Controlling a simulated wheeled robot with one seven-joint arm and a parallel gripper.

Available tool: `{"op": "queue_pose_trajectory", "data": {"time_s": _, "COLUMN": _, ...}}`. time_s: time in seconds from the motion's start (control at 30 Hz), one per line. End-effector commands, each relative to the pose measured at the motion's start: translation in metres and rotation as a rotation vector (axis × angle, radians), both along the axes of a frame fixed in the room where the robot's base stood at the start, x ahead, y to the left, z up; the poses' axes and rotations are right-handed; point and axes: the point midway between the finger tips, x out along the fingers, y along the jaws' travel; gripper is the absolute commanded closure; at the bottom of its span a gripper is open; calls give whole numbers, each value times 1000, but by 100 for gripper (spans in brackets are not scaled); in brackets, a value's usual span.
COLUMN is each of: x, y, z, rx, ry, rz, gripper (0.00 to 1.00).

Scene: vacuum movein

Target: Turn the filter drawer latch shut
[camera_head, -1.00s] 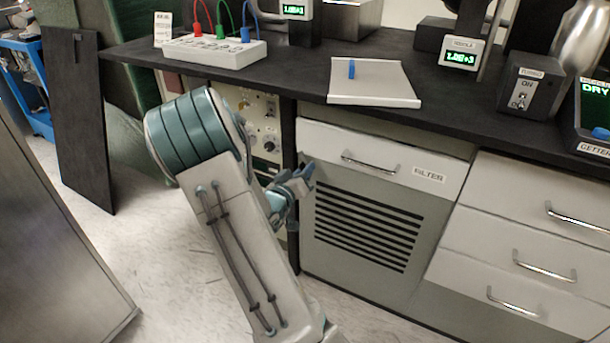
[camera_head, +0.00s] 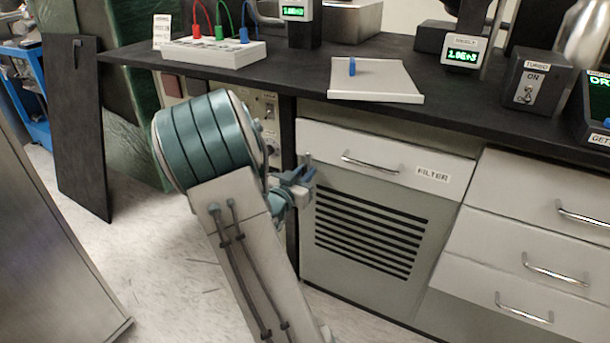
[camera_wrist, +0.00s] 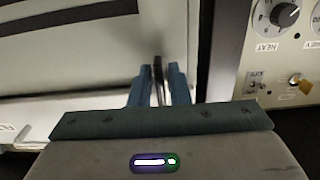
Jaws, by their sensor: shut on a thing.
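The white filter drawer (camera_head: 330,140) sits under the bench top, with a bar handle (camera_head: 370,162) and a FILTER label (camera_head: 433,175). Its front looks closed. My gripper (camera_head: 304,176) is at the drawer's left edge. In the wrist view my gripper (camera_wrist: 157,88) has its two blue fingers on either side of a thin dark latch (camera_wrist: 158,72), shut on it. The latch looks roughly in line with the fingers. Its pivot is hidden, and its exact angle is hard to tell in the head view.
A knob panel (camera_wrist: 285,50) lies close beside the gripper. A slotted grille (camera_head: 370,230) is below the drawer, and more drawers (camera_head: 530,220) are to the right. The bench top (camera_head: 300,80) overhangs above. Floor (camera_head: 160,260) is open to the left of my arm.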

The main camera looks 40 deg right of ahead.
Motion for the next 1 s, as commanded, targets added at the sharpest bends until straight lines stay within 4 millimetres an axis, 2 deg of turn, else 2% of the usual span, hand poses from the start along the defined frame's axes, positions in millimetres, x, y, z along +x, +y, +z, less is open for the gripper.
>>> {"op": "queue_pose_trajectory", "data": {"time_s": 0.37, "x": 1, "y": 3, "z": -3, "rx": 8, "ry": 3, "rz": 6, "gripper": 100}}
{"op": "queue_pose_trajectory", "data": {"time_s": 0.4, "x": 1, "y": 3, "z": -3, "rx": 8, "ry": 3, "rz": 6, "gripper": 76}}
{"op": "queue_pose_trajectory", "data": {"time_s": 0.43, "x": 1, "y": 3, "z": -3, "rx": 8, "ry": 3, "rz": 6, "gripper": 71}}
{"op": "queue_pose_trajectory", "data": {"time_s": 0.77, "x": -1, "y": 2, "z": -1, "rx": 4, "ry": 1, "rz": 0, "gripper": 71}}
{"op": "queue_pose_trajectory", "data": {"time_s": 0.87, "x": -5, "y": 11, "z": 0, "rx": 5, "ry": 1, "rz": 1, "gripper": 71}}
{"op": "queue_pose_trajectory", "data": {"time_s": 1.0, "x": -14, "y": 37, "z": 2, "rx": 5, "ry": 2, "rz": 5, "gripper": 71}}
